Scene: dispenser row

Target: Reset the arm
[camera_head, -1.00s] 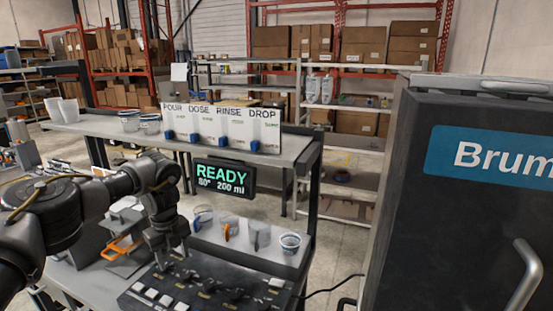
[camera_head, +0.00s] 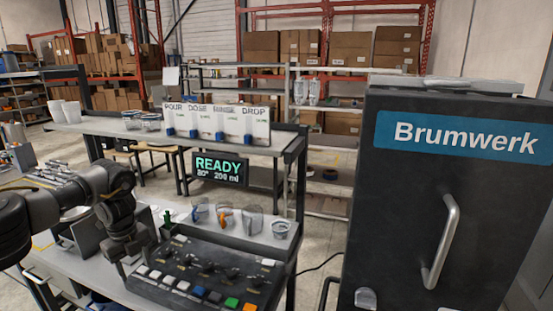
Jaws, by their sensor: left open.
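My left arm comes in from the left, and my left gripper (camera_head: 122,262) points down at the left end of the black control panel (camera_head: 203,268). Its fingertips are partly hidden, and I see nothing held in it. The panel carries rows of white, black, blue, green and orange buttons and several knobs. A display (camera_head: 218,169) above it reads READY, 80°, 200 ml. My right gripper is not in view.
A dark Brumwerk cabinet (camera_head: 440,215) with a vertical handle (camera_head: 441,240) fills the right side. Several cups stand behind the panel, one a clear cup (camera_head: 281,229). Cards reading POUR, DOSE, RINSE and DROP stand on the upper shelf (camera_head: 290,140). Open floor lies between shelf and cabinet.

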